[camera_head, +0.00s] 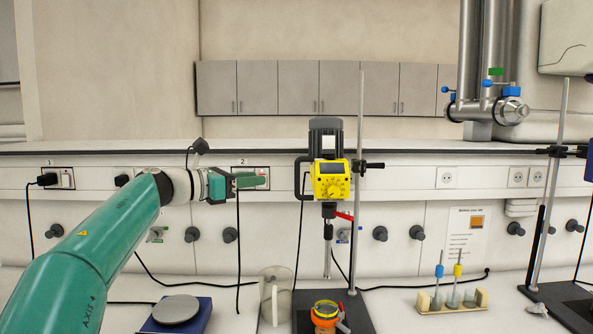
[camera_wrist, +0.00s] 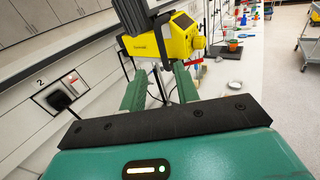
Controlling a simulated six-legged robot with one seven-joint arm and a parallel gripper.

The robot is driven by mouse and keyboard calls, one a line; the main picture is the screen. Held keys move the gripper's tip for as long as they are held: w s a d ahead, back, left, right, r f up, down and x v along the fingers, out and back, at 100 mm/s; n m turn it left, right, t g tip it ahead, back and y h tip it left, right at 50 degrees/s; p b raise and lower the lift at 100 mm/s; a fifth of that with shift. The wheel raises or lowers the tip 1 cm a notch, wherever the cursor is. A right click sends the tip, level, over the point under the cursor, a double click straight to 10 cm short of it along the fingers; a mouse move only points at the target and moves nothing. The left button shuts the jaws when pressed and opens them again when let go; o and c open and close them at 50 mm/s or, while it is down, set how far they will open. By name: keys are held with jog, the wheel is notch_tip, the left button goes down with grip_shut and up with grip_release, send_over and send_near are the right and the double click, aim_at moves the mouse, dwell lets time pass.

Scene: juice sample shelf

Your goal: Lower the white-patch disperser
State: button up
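A yellow disperser (camera_head: 331,182) with a dark motor on top is clamped to an upright metal rod (camera_head: 360,120). Its thin shaft hangs above an orange vessel (camera_head: 325,315) with a yellow rim. In the wrist view the disperser (camera_wrist: 180,40) is ahead, beyond the fingertips. The two green fingers of my gripper (camera_wrist: 158,84) are spread, with nothing held between them.
A glass jug (camera_head: 275,295) and a round-plated blue device (camera_head: 176,311) stand on the bench to the left. A small rack (camera_head: 452,302) stands right. Another rod stand (camera_head: 552,180) is at the far right. Cables hang along the wall.

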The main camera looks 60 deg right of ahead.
jog(key=r, duration=0.1)
send_over(297, 196)
jog(key=shift+w+d, duration=0.15)
jog(key=shift+d, duration=0.25)
grip_shut()
